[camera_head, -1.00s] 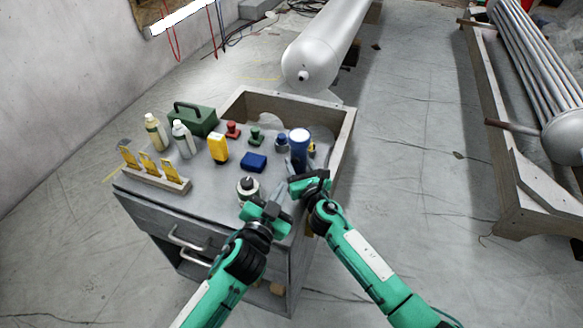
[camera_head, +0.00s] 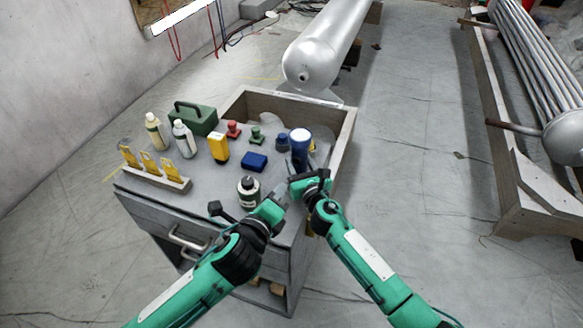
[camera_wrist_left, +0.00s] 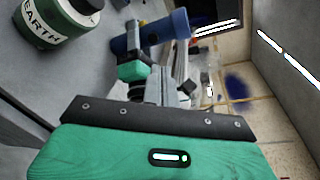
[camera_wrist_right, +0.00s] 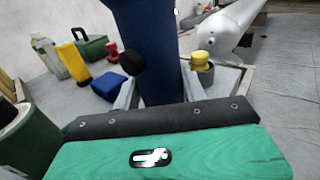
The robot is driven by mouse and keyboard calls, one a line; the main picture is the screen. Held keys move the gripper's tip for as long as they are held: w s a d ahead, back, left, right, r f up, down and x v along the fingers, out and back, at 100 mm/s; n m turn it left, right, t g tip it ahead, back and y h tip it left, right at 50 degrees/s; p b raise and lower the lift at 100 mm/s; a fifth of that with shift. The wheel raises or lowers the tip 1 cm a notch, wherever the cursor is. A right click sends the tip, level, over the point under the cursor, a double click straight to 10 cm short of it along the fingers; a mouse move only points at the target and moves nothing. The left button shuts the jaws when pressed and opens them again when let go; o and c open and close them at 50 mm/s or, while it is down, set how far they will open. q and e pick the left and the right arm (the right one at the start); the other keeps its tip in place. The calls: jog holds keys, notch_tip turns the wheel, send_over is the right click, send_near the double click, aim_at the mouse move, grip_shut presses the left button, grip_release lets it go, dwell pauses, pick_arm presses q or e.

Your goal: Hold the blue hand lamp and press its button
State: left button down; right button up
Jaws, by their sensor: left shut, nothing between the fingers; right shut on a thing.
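The blue hand lamp (camera_head: 300,150) stands upright with its white lens on top, held in my right gripper (camera_head: 294,174) above the right part of the cabinet top. In the right wrist view the lamp body (camera_wrist_right: 150,50) fills the middle between the two fingers, and a round black knob, perhaps its button, shows on it. My left gripper (camera_head: 282,190) is shut and empty, just left of and below my right gripper. In the left wrist view the lamp (camera_wrist_left: 150,33) lies ahead, with my right gripper (camera_wrist_left: 135,70) around it. The left fingertips appear close to my right gripper; whether they touch is unclear.
A dark green jar labelled EARTH (camera_wrist_left: 45,22) stands close to my left gripper. On the cabinet top (camera_head: 215,178) are a blue box (camera_head: 254,161), a yellow device (camera_head: 218,149), red and green knobs, bottles and a green case (camera_head: 195,118). A wooden-sided bay lies behind.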

aim_at(296, 162)
pick_arm(q)
jog(key=m, duration=0.4)
jog(key=s+a+m+g, duration=0.1)
jog(key=m, duration=0.2)
jog(key=s+m, duration=0.1)
jog(key=m, duration=0.3)
jog(key=shift+s+a+m+y, duration=0.2)
jog(key=shift+m+y, duration=0.1)
jog(key=shift+y, duration=0.1)
jog(key=shift+w, duration=0.15)
jog(key=x, duration=1.3)
jog(key=shift+w+d+r, duration=0.1)
jog(key=shift+d+r, duration=0.05)
jog(key=shift+r, duration=0.15)
jog(key=shift+w+d, duration=0.1)
jog(key=shift+w, duration=0.25)
